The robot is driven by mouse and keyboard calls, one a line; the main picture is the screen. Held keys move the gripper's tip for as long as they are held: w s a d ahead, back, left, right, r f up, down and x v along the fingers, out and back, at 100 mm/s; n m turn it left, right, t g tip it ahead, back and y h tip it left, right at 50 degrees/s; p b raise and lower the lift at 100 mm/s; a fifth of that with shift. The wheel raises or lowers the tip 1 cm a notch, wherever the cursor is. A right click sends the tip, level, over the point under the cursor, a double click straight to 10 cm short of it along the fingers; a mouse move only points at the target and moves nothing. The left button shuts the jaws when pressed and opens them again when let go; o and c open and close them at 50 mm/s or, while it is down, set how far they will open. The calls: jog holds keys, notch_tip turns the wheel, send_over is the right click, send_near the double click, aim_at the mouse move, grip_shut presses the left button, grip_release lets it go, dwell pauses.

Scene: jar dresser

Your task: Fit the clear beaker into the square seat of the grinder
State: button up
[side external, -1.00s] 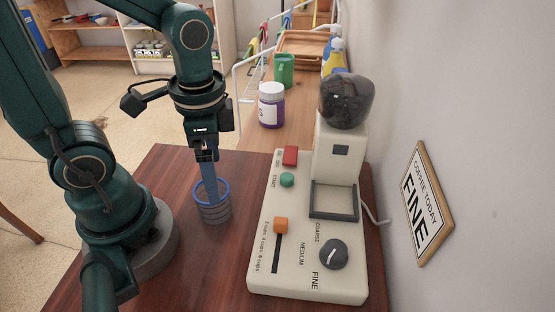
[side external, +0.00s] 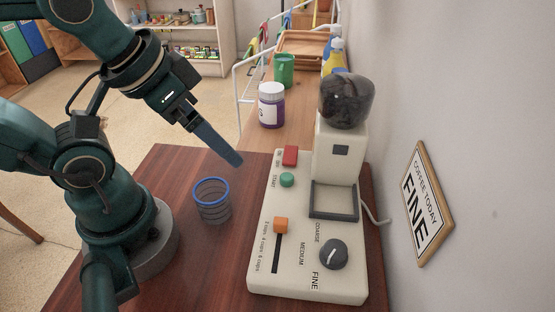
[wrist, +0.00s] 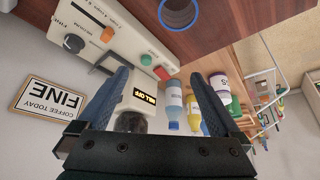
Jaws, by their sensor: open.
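The clear beaker (side external: 212,203) stands upright on the dark wooden table, left of the grinder, with a blue rim and ringed lines on its wall. It also shows at the top of the wrist view (wrist: 178,14). The cream grinder (side external: 262,262) has a dark-framed square seat (side external: 333,216) below its hopper (side external: 346,101); no beaker stands in the seat. My gripper (side external: 238,162) is above and behind the beaker, tilted, apart from it. In the wrist view my gripper (wrist: 160,85) shows its two blue fingers wide apart with nothing held between them.
The grinder carries a red switch (side external: 290,156), green button (side external: 287,180), orange slider (side external: 281,225) and dark dial (side external: 333,254). A purple jar (side external: 271,106) and green cup (side external: 284,70) stand on the bench behind. The wall with a sign (side external: 421,203) bounds the right.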

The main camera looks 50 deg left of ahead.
jog(key=m, duration=0.1)
jog(key=m+g, duration=0.3)
jog(key=m, duration=0.1)
send_over(212, 190)
jog(key=w, duration=0.2)
jog(key=shift+y, duration=0.3)
jog(key=f, duration=0.4)
jog(key=shift+s+d+f, duration=0.1)
jog(key=shift+d+f, duration=0.05)
jog(key=shift+d, duration=0.25)
jog(key=f+g, duration=0.1)
jog(key=f+m+g, duration=0.1)
jog(key=s+f+g, duration=0.1)
jog(key=shift+a+f+m, duration=0.3)
jog(key=shift+f+m, duration=0.1)
jog(key=shift+s+f+g, duration=0.25)
jog(key=shift+f+g, duration=0.15)
jog(key=shift+f, duration=0.25)
jog(key=shift+s+a+f, duration=0.1)
jog(key=shift+f, duration=1.1)
jog(key=shift+s+a+f, duration=0.1)
jog(key=shift+f, duration=1.05)
jog(key=shift+c, duration=0.3)
jog(key=c, duration=1.4)
jog(key=shift+r, duration=0.2)
